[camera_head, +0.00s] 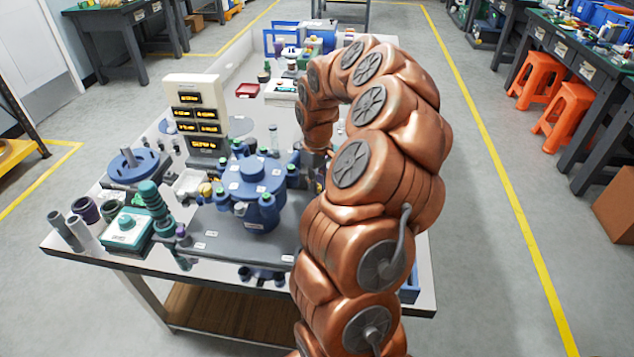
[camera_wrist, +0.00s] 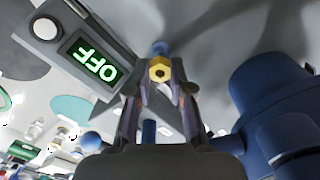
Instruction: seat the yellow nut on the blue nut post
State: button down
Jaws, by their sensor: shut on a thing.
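The yellow nut (camera_wrist: 160,69) is between the fingertips of my gripper (camera_wrist: 158,80) in the wrist view. My gripper is shut on it, with its hole facing the camera. A blue post top (camera_wrist: 160,48) shows just beyond the nut, nearly in line with it. I cannot tell whether the nut touches this post or is apart from it. In the head view my copper arm hides the gripper, the nut and the post.
A grey box with a display reading OFF (camera_wrist: 95,62) stands left of my gripper in the wrist view. A large blue cylinder (camera_wrist: 275,105) stands close on the right. In the head view, blue machine parts (camera_head: 250,185) crowd the table (camera_head: 425,285).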

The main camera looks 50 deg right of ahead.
jog(key=shift+f+b, duration=0.35)
jog(key=shift+f, duration=0.1)
dwell(0.3)
jog(key=c, duration=1)
grip_release()
jog(key=shift+o, duration=0.2)
jog(key=shift+r, duration=0.2)
jog(key=shift+r+p, duration=0.7)
jog(key=shift+r, duration=1.65)
jog(key=shift+s, duration=0.1)
